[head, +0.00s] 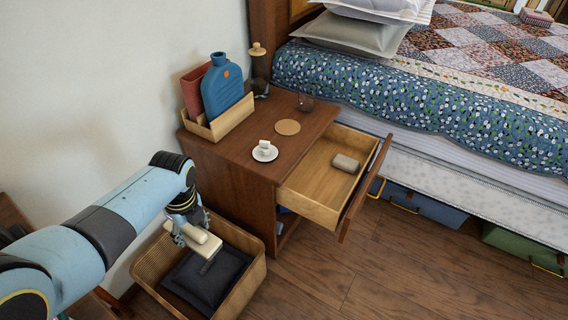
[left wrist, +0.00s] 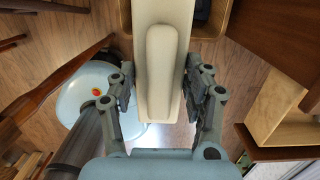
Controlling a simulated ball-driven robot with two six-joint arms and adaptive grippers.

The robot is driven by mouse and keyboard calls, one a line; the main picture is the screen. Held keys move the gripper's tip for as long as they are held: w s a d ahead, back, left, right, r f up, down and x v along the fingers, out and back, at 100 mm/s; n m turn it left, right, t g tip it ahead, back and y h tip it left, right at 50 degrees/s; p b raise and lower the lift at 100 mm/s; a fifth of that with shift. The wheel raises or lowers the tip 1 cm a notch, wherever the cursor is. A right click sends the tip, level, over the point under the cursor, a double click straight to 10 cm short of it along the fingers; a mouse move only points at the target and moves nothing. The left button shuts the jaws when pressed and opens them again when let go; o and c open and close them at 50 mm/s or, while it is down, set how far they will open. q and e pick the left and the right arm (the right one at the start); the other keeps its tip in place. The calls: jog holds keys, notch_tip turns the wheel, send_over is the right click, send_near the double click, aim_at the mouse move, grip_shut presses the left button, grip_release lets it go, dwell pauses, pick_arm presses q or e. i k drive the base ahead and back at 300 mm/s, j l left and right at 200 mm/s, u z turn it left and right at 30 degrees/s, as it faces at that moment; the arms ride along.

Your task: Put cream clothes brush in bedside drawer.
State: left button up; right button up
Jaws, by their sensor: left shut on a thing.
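The cream clothes brush (head: 207,243) is held by my left gripper (head: 186,228) above a wicker basket, to the left of the bedside table. In the left wrist view the brush (left wrist: 161,70) lies lengthwise between the two fingers of my left gripper (left wrist: 158,88), which is shut on it. My right gripper is not in view.
The wicker basket (head: 256,277) holds dark folded cloth. On the bedside table (head: 226,157) stand a cup on a saucer (head: 265,152), a coaster (head: 288,127), a glass, a dark bottle and a holder with a blue bottle (head: 222,88). The bed is behind the drawer.

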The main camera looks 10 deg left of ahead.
aim_at(327, 175)
jog(key=i+l+u, duration=0.1)
jog(key=l, duration=0.3)
jog(key=i+l+u, duration=0.15)
jog(key=l, duration=0.2)
jog(key=i+l+u, duration=0.1)
jog(key=l, duration=0.3)
jog(key=i+l+u, duration=0.15)
jog(key=l, duration=0.3)
jog(key=i+l+u, duration=0.1)
jog(key=l, duration=0.35)
jog(key=i+l, duration=0.45)
jog(key=i, duration=0.2)
